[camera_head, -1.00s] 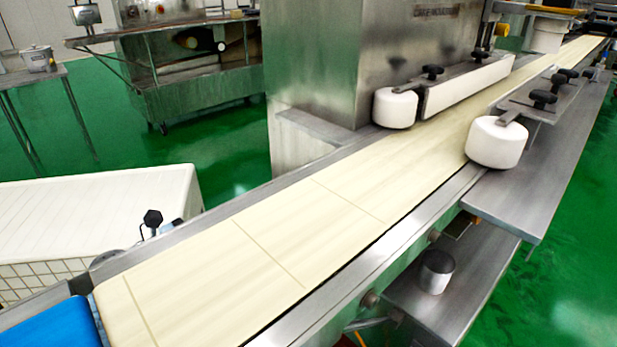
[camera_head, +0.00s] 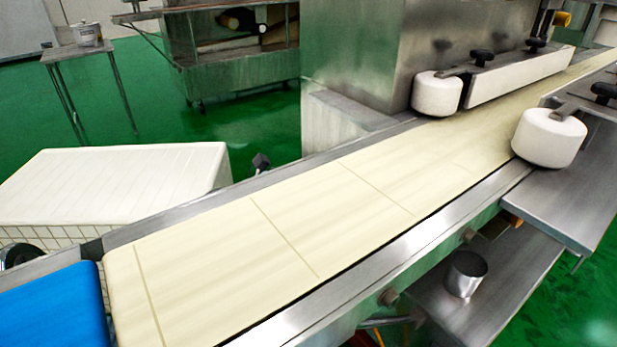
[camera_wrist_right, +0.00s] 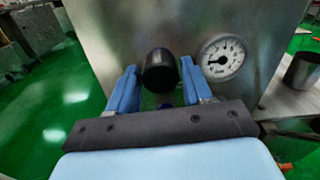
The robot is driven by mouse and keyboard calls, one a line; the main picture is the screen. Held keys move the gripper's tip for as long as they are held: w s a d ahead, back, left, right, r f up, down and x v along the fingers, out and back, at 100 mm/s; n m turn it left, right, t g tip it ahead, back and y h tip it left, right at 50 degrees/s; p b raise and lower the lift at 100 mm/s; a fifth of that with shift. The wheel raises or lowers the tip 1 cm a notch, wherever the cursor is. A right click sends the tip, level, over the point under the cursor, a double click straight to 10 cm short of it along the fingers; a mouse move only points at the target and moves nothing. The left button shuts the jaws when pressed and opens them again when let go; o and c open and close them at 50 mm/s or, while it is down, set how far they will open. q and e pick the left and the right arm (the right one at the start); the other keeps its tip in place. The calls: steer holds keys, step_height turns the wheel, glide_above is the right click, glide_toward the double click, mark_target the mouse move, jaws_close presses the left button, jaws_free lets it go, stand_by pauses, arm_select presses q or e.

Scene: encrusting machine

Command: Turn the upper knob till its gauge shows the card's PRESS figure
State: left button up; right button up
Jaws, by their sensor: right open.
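In the right wrist view, a black round knob (camera_wrist_right: 159,71) stands out from a metal panel. My right gripper (camera_wrist_right: 157,75) is open, with one blue finger on each side of the knob; I cannot tell whether either finger touches it. A white round gauge (camera_wrist_right: 222,57) with a dark needle sits just right of the knob; its figures are too small to read. The card is not visible. Neither gripper shows in the head view.
In the head view, a cream conveyor belt (camera_head: 290,235) runs from lower left to upper right, with white rollers (camera_head: 549,137) beside it. A metal cup (camera_head: 466,273) stands on a lower shelf. A white crate (camera_head: 115,180) and a blue surface (camera_head: 50,310) are at left.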

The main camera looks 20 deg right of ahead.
steer(key=shift+d, duration=0.15)
steer(key=shift+c, duration=0.5)
steer(key=c, duration=0.7)
steer(key=shift+o, duration=0.2)
steer(key=shift+m, duration=0.3)
